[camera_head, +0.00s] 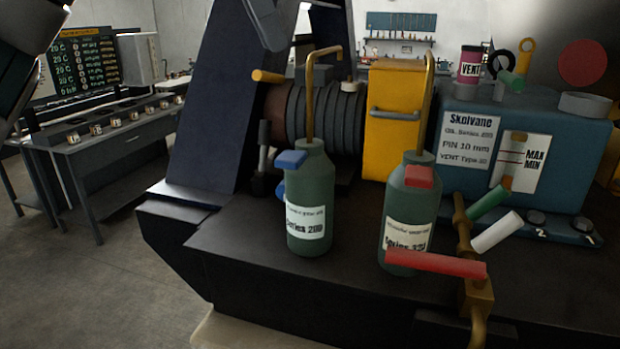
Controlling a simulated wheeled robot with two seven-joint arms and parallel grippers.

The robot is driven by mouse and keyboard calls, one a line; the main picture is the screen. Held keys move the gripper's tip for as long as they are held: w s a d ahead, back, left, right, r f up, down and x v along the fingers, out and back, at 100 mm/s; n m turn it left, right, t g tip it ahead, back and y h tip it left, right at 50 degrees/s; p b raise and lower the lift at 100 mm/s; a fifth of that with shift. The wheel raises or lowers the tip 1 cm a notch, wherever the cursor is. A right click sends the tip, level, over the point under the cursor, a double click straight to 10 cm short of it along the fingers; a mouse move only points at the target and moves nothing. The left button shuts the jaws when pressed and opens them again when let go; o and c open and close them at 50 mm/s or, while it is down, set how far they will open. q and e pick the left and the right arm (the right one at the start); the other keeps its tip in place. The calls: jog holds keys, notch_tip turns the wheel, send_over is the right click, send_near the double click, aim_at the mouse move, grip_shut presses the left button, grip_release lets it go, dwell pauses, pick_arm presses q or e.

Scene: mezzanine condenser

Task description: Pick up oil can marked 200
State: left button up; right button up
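The oil can marked Series 200 (307,205) is a dark green bottle with a white label, a blue lever and a tall brass spout. It stands upright on the dark machine base, with nothing holding it. A similar can (411,205) with a red lever stands to its right; its label seems to read Series 320. Parts of my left gripper (18,80) show close to the camera at the upper left, cut off by the picture edge and well apart from both cans. Whether it is open or shut is unclear. My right gripper does not show recognizably.
Behind the cans are a ribbed cylinder, a yellow block (393,120) and a blue Skolvane tank (540,150). A brass valve (478,290) with a red handle is close to the right can. A dark slanted post rises left of the cans. A workbench (110,140) stands at left.

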pick_arm(q)
jog(key=p, duration=0.2)
send_near(310, 142)
jog(key=shift+w+d+f, duration=0.25)
jog(key=shift+d+f, duration=0.3)
jog(key=shift+d, duration=0.15)
jog(key=shift+w+d+f+p, duration=0.15)
jog(key=shift+d+f+p, duration=0.2)
jog(key=shift+f, duration=0.1)
jog(key=x, duration=0.1)
jog(key=p+x, duration=0.1)
jog(key=x, duration=0.1)
jog(key=shift+w+p, duration=0.2)
jog(key=shift+p, duration=0.1)
jog(key=shift+d+f, duration=0.2)
jog(key=shift+f, duration=0.3)
